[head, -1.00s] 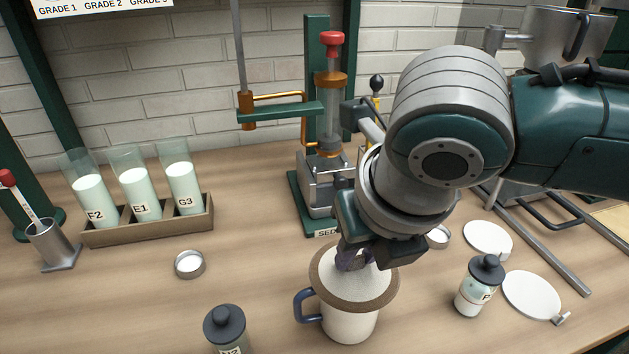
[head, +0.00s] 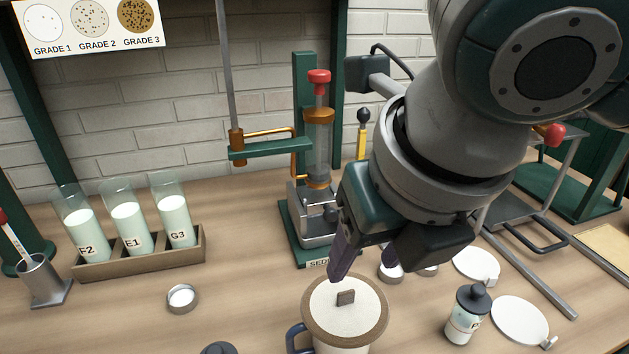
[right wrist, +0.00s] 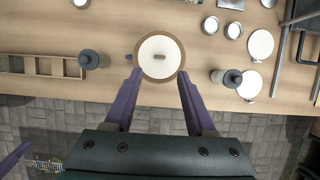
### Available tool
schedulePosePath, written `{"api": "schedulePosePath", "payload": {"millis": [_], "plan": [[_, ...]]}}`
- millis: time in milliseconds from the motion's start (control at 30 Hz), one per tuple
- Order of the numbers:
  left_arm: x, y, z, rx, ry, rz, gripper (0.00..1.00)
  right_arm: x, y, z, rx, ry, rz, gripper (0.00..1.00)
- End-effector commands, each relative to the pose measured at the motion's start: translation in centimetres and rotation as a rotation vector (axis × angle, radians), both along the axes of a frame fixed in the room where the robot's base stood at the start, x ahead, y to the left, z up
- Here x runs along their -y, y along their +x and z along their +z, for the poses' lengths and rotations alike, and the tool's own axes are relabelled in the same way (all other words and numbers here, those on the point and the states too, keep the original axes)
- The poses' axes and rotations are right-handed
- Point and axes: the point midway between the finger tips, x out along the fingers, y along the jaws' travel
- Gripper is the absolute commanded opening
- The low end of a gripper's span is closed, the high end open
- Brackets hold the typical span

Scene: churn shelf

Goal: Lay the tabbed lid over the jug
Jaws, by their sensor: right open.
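The tabbed lid (head: 325,308), a pale disc with a brown rim and a small upright brown tab, lies over the mouth of the jug (head: 296,338). It looks level and roughly centred. The jug is white with a blue handle on its left, and its lower part is cut off by the frame. My right gripper (head: 362,268) is open and empty, above and behind the lid. In the right wrist view the lid (right wrist: 160,68) shows beyond the two spread purple fingertips (right wrist: 158,80). A purple finger (right wrist: 12,158) at the lower left seems to be my left gripper's.
A dark-capped bottle (head: 466,315) and white discs (head: 520,320) stand to the right. A rack (head: 140,262) of labelled tubes and a small round dish (head: 182,298) are at the left. A green press stand (head: 305,205) rises behind the jug. A dark-capped bottle (right wrist: 92,62) stands left of the jug.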

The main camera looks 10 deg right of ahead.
Motion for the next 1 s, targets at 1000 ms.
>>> {"api": "schedulePosePath", "payload": {"millis": [1000], "plan": [[-0.2, 0.0, 0.5, -0.001, 0.01, -0.006, 0.92, 4.7, -14.6, -4.7, -0.144, 1.032, -2.619, 0.56]]}}
